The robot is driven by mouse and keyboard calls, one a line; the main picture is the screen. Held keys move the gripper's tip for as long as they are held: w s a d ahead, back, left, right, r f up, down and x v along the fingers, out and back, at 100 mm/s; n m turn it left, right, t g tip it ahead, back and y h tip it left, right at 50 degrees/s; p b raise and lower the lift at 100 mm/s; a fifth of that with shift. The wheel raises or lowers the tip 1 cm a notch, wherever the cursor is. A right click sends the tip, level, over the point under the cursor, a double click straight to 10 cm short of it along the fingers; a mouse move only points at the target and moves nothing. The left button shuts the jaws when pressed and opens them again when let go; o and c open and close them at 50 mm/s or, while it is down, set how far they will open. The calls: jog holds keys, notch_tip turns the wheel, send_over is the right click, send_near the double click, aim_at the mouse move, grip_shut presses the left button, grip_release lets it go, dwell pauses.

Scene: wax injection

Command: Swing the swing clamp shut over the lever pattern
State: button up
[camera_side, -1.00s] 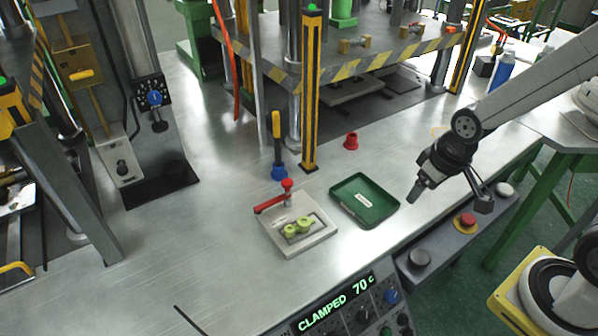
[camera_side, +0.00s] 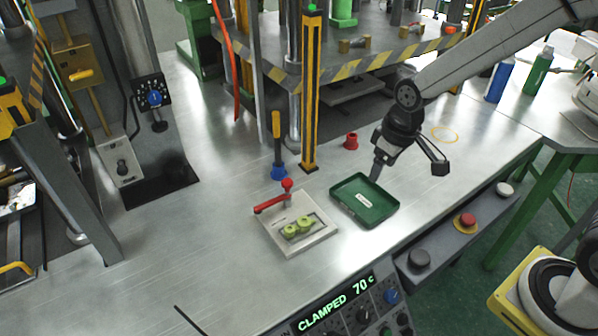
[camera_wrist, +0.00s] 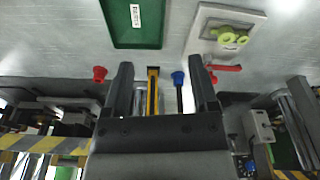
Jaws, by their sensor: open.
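The swing clamp (camera_side: 270,203) is a red bar on a short red-topped post at the back edge of a pale plate (camera_side: 318,238). Its bar points left along that edge, beside the lever pattern and not over it. The yellow-green lever pattern (camera_side: 297,228) lies in the plate's recess. In the wrist view, the clamp (camera_wrist: 226,67) and the pattern (camera_wrist: 230,38) show at upper right, beyond the right finger. My gripper (camera_side: 376,172) is open and empty, pointing down at the green tray's back right edge, apart from the clamp; its two fingers (camera_wrist: 160,85) are spread in the wrist view.
A green tray (camera_side: 388,215) with a white label lies right of the plate. A blue-based upright handle (camera_side: 278,172), a yellow-black post (camera_side: 310,110) and a red cup (camera_side: 351,140) stand behind. The panel display (camera_side: 335,305) reads CLAMPED 70 c. The table left of the plate is clear.

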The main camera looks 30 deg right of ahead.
jog(key=w+a+n+g, duration=0.1)
jog(key=w+a+n, duration=0.2)
jog(key=w+a, duration=0.45)
jog(key=n+g, duration=0.1)
jog(key=n, duration=0.2)
send_over(287, 181)
jog(key=shift+f, duration=0.4)
jog(key=shift+f, duration=0.1)
jog(key=shift+f, duration=3.8)
grip_shut()
